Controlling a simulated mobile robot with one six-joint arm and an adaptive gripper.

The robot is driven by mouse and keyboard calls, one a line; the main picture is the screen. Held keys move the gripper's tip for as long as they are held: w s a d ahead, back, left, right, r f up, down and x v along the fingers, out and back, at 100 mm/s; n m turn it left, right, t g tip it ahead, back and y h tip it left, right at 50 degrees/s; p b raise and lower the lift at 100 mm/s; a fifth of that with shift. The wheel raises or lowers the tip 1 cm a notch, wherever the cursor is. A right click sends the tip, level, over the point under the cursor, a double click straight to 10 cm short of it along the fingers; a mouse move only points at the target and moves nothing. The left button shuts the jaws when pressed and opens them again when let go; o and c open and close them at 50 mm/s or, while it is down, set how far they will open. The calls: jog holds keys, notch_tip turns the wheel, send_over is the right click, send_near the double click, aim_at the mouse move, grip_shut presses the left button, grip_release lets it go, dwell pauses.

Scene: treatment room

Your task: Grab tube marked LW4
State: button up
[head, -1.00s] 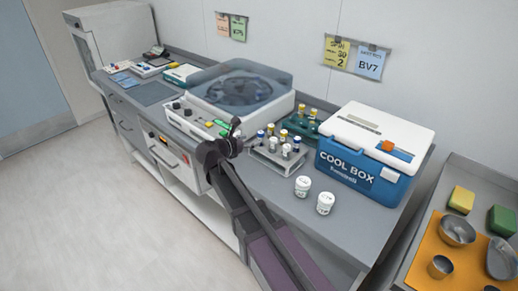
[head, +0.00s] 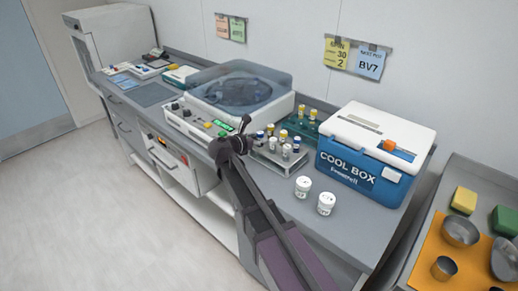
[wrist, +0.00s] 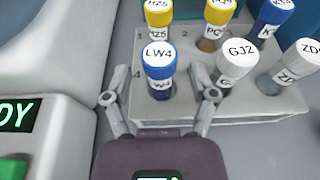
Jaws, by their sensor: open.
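The tube marked LW4 (wrist: 159,70) has a blue side and a white top with its label. It stands upright in the front left place of the grey rack (wrist: 230,111). My gripper (wrist: 160,98) is open, with one finger on each side of the LW4 tube's front. I cannot tell whether either finger touches it. In the head view my gripper (head: 243,128) is at the left side of the rack (head: 280,166). The tube marked GJ2 (wrist: 234,62), with a white cap, stands just right of LW4.
Yellow-capped tubes HZ5 (wrist: 159,18) and PC (wrist: 219,15) stand behind. The centrifuge (head: 240,90) is left of the rack. The cool box (head: 372,155) is to the right, and two white jars (head: 303,187) stand in front.

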jog(key=shift+w+d+f, duration=0.15)
jog(key=shift+w+d, duration=0.2)
jog(key=shift+w, duration=0.15)
jog(key=c, duration=1)
